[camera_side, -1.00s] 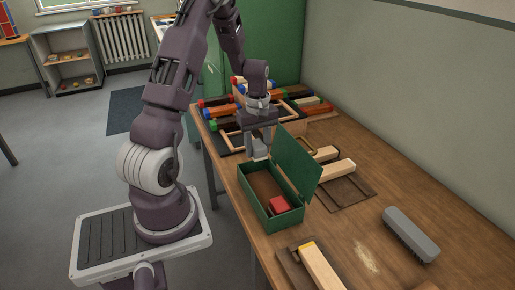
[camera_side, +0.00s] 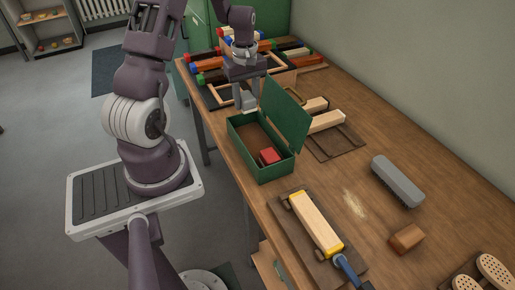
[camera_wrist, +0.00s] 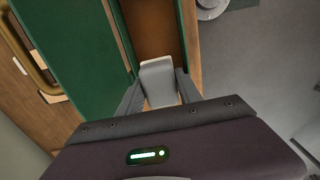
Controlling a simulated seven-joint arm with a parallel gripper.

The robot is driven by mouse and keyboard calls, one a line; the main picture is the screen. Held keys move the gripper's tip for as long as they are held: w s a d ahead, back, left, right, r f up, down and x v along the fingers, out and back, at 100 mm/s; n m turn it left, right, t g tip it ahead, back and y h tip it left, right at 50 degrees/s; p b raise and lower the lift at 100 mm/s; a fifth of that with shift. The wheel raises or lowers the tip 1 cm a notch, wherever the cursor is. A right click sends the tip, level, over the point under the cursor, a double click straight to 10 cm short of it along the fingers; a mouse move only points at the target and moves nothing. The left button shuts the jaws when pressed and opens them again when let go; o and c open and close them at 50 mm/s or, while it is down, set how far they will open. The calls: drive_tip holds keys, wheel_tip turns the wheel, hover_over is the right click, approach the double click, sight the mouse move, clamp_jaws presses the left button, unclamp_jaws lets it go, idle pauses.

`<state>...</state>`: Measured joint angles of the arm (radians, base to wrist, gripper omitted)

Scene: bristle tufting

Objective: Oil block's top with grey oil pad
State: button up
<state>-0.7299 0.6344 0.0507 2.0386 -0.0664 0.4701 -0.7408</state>
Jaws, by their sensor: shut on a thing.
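My gripper (camera_side: 246,102) is shut on the grey oil pad (camera_wrist: 158,80), above the far end of the open green box (camera_side: 262,172). The pad's pale lower edge shows in the wrist view. A red block (camera_side: 269,156) lies inside the box. A pale wooden block (camera_side: 316,222) with yellow ends lies on a dark board (camera_side: 285,231) in the foreground, well apart from my gripper. A tool with a blue handle (camera_side: 346,268) touches or adjoins its near end.
The box's green lid (camera_side: 286,112) stands open to the right of my gripper. Two pale blocks (camera_side: 325,122) lie behind it. A grey brush (camera_side: 397,181) and a brown block (camera_side: 407,239) lie to the right. Coloured bars fill the table's far end.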

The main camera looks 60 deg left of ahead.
hover_over(258, 147)
wheel_tip(258, 147, down, 3)
drive_tip(key=shift+f, duration=0.2)
wheel_tip(258, 147, down, 4)
drive_tip(key=shift+f, duration=0.85)
drive_tip(key=shift+f, duration=0.55)
idle(1.2)
wheel_tip(258, 147, up, 7)
idle(0.7)
drive_tip(key=shift+r, duration=0.1)
